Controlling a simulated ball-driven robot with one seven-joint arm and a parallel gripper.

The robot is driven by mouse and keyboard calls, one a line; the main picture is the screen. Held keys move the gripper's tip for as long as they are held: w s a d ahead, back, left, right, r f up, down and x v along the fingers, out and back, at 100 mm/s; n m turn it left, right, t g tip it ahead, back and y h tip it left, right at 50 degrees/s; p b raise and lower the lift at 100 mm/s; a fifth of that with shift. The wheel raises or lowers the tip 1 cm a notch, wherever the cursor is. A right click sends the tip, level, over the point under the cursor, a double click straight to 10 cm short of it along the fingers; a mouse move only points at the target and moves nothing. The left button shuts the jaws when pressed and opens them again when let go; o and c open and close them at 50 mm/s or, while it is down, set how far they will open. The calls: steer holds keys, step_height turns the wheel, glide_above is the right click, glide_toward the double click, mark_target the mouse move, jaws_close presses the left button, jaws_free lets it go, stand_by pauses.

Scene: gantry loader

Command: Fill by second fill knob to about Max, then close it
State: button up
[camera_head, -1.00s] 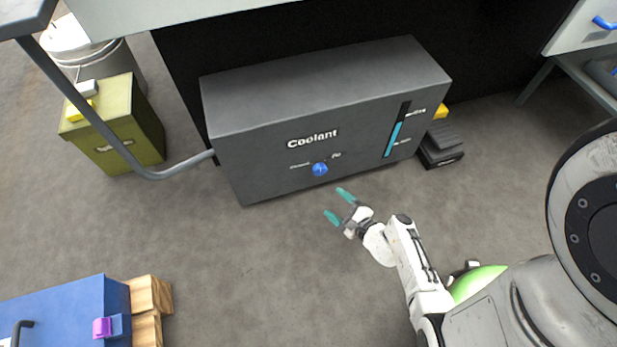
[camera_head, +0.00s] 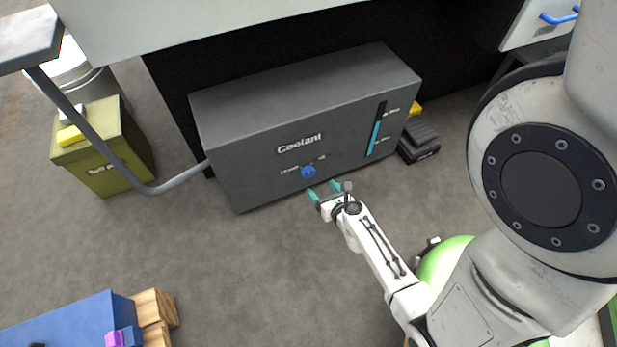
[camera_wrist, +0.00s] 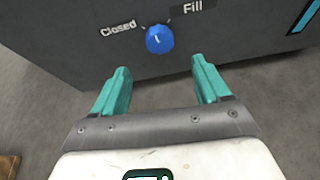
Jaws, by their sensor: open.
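The dark grey Coolant box (camera_head: 250,175) stands on the floor. Its blue knob (camera_head: 308,171) is low on the front, between the labels "Closed" on the left and "Fill" on the right. The knob also shows in the wrist view (camera_wrist: 160,39); I cannot clearly tell its pointer direction. The level gauge (camera_head: 376,130) at the right of the front has a cyan column ending a little below the upper mark. My gripper (camera_head: 322,188) is open and empty, its teal fingers just in front of and below the knob. In the wrist view the fingers (camera_wrist: 160,68) straddle the knob's line, apart from it.
A grey pipe (camera_head: 175,184) runs into the box's left side. An olive bin (camera_head: 105,165) stands left, and a blue case (camera_head: 70,325) with wood blocks lies at bottom left. Black items (camera_head: 420,140) lie right of the box.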

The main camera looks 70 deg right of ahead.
mark_target(309, 175)
steer(key=b+x, duration=0.2)
steer(key=x, duration=0.7)
steer(key=shift+f, duration=0.1)
steer(key=c, duration=1)
